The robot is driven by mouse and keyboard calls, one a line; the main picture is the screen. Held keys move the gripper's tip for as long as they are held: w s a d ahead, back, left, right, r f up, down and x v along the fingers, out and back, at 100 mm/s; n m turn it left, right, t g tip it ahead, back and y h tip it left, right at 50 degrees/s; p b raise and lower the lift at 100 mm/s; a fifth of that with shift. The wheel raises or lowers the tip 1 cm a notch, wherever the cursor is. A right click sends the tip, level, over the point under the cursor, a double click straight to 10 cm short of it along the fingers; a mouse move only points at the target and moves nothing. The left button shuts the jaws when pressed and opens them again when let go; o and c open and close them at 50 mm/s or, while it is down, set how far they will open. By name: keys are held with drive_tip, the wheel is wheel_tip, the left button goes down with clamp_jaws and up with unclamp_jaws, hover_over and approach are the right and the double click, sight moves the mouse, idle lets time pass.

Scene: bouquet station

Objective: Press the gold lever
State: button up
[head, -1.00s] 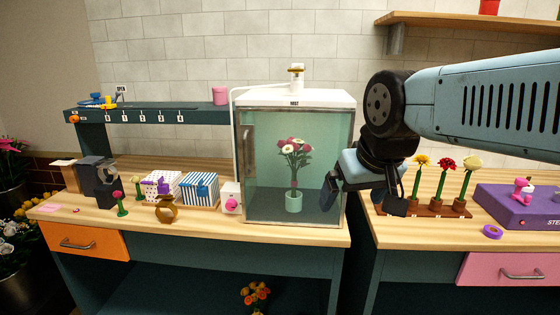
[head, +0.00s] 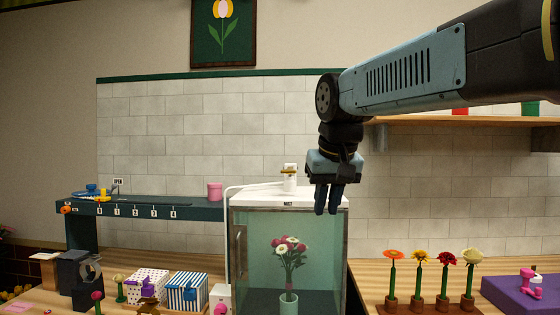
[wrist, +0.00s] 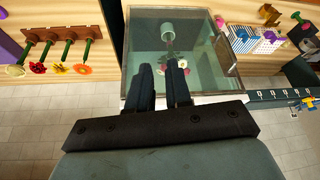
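The gold lever (head: 288,171) sits on a white dispenser head on top of a glass cabinet labelled MIST (head: 290,203). My gripper (head: 326,211) points down above the right part of the cabinet top, right of the lever and apart from it. Its two dark fingers are close together with a narrow gap and hold nothing. In the wrist view the gripper (wrist: 162,66) shows over the cabinet's glass (wrist: 195,35). The lever cannot be made out there.
A vase of flowers (head: 289,299) stands inside the cabinet. A white pipe (head: 229,205) runs down its left side. Right of it are several potted flowers (head: 418,285) and a purple box (head: 510,292). A wooden shelf (head: 480,122) hangs at the upper right.

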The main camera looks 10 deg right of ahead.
drive_tip(key=shift+m+g, duration=0.4)
drive_tip(key=shift+m, duration=0.2)
drive_tip(key=w+r, duration=0.3)
drive_tip(key=r, duration=0.1)
drive_tip(key=w+r, duration=0.4)
drive_tip(key=w+a+r, duration=0.1)
drive_tip(key=w+r, duration=0.2)
drive_tip(key=r, duration=0.1)
drive_tip(key=shift+w+r, duration=0.2)
drive_tip(key=shift+r, duration=0.15)
clamp_jaws()
drive_tip(key=w+a+r+m+g, duration=0.1)
drive_tip(key=w+r, duration=0.7)
drive_tip(key=w, duration=0.1)
drive_tip(key=shift+a+r+m+h, duration=0.25)
drive_tip(key=shift+a+m+h, duration=0.05)
drive_tip(key=shift+a+h, duration=0.1)
